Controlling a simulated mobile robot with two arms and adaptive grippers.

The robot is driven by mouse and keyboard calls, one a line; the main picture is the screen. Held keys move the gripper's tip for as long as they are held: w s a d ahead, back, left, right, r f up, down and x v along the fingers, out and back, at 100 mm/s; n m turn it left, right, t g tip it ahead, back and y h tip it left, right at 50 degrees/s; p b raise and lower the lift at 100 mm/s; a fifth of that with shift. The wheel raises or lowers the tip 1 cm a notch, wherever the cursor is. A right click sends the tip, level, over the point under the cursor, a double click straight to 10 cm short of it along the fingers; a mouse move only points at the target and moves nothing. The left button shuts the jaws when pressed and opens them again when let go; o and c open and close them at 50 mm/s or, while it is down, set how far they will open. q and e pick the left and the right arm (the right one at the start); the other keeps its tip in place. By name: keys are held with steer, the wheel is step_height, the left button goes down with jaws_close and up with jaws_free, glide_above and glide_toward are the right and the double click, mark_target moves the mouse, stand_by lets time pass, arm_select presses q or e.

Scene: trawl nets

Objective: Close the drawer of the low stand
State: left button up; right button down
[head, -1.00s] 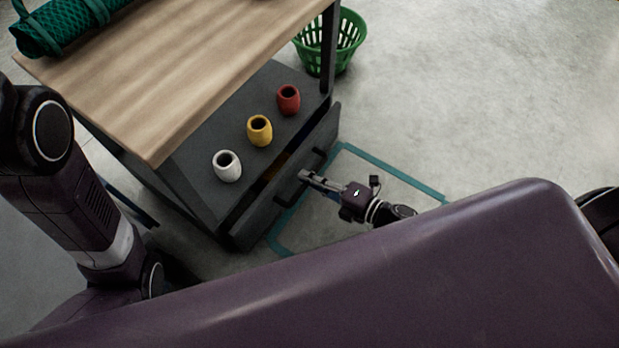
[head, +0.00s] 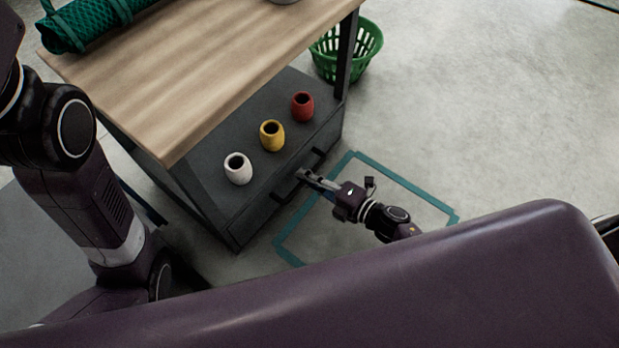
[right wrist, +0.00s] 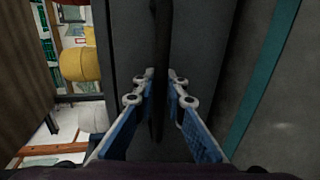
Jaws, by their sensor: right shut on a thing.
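The low stand (head: 213,193) is dark grey and sits under a wooden tabletop. Its drawer front (head: 256,220) is flush with the stand, with no open gap visible above it in the head view. A dark bar handle (head: 284,190) runs along the drawer front. My right gripper (head: 304,175) is at this handle, shut on it. In the right wrist view the handle (right wrist: 161,35) passes between the blue-padded fingers (right wrist: 161,76). My left arm shows at the left of the head view, but its gripper is out of view.
White (head: 238,169), yellow (head: 271,136) and red (head: 302,106) pots stand on the low stand. A green basket (head: 362,62) is on the floor behind. A rolled green net (head: 90,22) lies on the wooden tabletop (head: 190,80). Teal tape (head: 410,184) marks clear floor beside the stand.

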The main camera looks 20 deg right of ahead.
steer(key=c, duration=2)
jaws_free()
steer(key=shift+w+a, duration=0.15)
steer(key=v, duration=1.2)
steer(key=shift+f, duration=0.1)
